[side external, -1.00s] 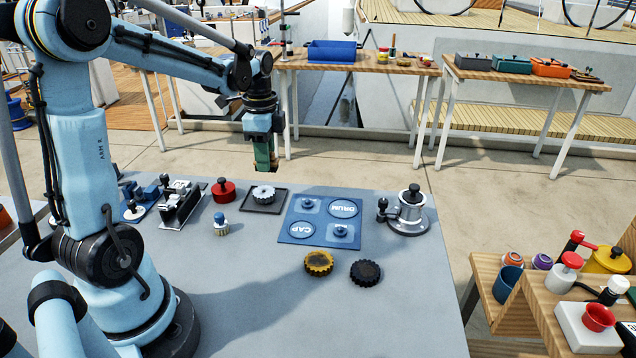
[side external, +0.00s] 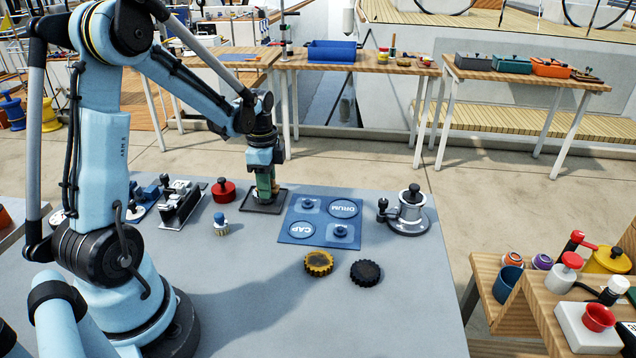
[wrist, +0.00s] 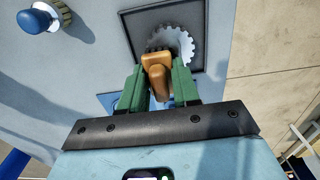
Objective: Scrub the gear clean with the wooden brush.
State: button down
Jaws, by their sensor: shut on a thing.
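My gripper (side external: 265,192) is shut on the wooden brush, whose orange-brown block (wrist: 157,68) shows between the green fingers in the wrist view. The brush's bristles are hidden or too dark to make out. The grey toothed gear (wrist: 182,42) lies in a black square tray (wrist: 130,13). The brush is over the near-left part of the gear; I cannot tell whether they touch. In the side view my gripper is down at the tray (side external: 285,193) and hides most of the gear.
A blue mat (side external: 298,239) marked DRUM and CAP lies right of the tray. A red knobbed pot (side external: 223,191) and a blue-topped brush (side external: 221,225) stand left. A yellow gear (side external: 319,263) and black gear (side external: 364,272) lie in front; a metal winch (side external: 410,213) stands right.

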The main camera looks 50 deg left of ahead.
jog(key=shift+a+f, duration=0.15)
jog(key=shift+a, duration=0.7)
jog(key=shift+w+a, duration=0.1)
jog(key=shift+a, duration=1.55)
jog(key=shift+d, duration=2.75)
jog(key=shift+s+d, duration=0.25)
jog(key=shift+s, duration=0.05)
jog(key=shift+w+a, duration=0.2)
jog(key=shift+a, duration=2.95)
jog(key=shift+s+d, duration=0.15)
jog(key=shift+d, duration=3.05)
jog(key=shift+a+r, duration=0.1)
jog(key=shift+r, duration=4.05)
